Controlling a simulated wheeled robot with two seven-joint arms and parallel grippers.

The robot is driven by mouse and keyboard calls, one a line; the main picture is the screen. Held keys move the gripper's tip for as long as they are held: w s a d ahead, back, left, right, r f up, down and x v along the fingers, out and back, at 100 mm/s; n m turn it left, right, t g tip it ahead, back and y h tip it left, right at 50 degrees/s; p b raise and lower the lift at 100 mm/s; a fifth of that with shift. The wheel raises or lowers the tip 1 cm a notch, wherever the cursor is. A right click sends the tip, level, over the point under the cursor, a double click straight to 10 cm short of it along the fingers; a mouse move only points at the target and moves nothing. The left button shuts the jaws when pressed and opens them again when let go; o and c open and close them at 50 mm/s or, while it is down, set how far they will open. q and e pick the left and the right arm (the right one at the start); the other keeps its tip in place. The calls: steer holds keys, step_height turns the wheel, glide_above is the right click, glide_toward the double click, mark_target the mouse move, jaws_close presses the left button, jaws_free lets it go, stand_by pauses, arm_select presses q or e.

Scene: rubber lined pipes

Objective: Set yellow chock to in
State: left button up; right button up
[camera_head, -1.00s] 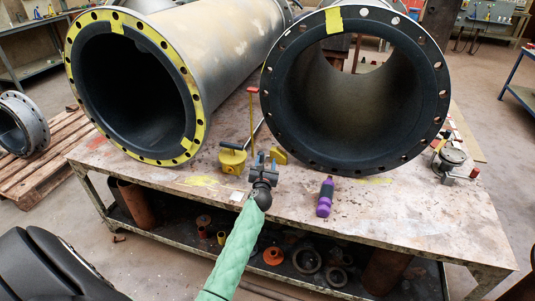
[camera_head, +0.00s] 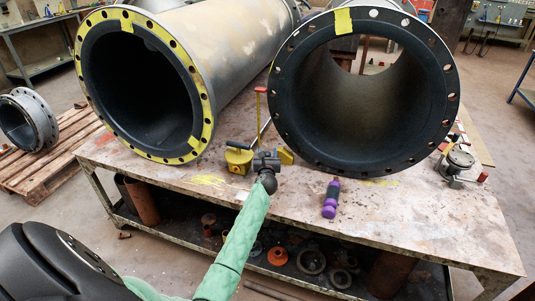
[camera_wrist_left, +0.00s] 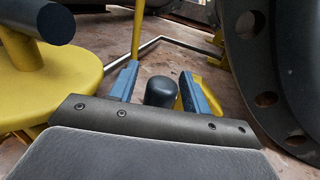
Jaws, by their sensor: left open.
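A yellow piece (camera_head: 285,156), which looks like the chock, sits on the table between the two large pipes. My left gripper (camera_head: 266,160) is open just to its left. In the left wrist view, a dark rounded knob (camera_wrist_left: 160,91) stands between the blue fingertips (camera_wrist_left: 162,88). I cannot tell whether the fingers touch it or what it is fixed to. Yellow surface (camera_wrist_left: 184,98) shows beside the right finger, partly hidden by it. My right gripper is not in view.
A red-topped yellow rod (camera_head: 259,115) rises behind. The right pipe's flange (camera_head: 440,110) is close on the right.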

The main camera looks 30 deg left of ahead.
mark_target(282, 156)
arm_select(q)
steer(key=shift+w, duration=0.1)
jaws_close()
steer(key=d, duration=0.2)
steer(key=w+d, duration=0.1)
steer(key=d, duration=0.2)
steer(key=shift+w+d, duration=0.2)
steer(key=shift+d, duration=0.35)
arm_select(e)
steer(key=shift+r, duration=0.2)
arm_select(q)
steer(key=shift+f, duration=0.1)
steer(key=shift+c, duration=0.3)
jaws_free()
steer(key=shift+w+d, duration=0.1)
steer(key=shift+d, duration=0.05)
steer(key=shift+o, duration=0.3)
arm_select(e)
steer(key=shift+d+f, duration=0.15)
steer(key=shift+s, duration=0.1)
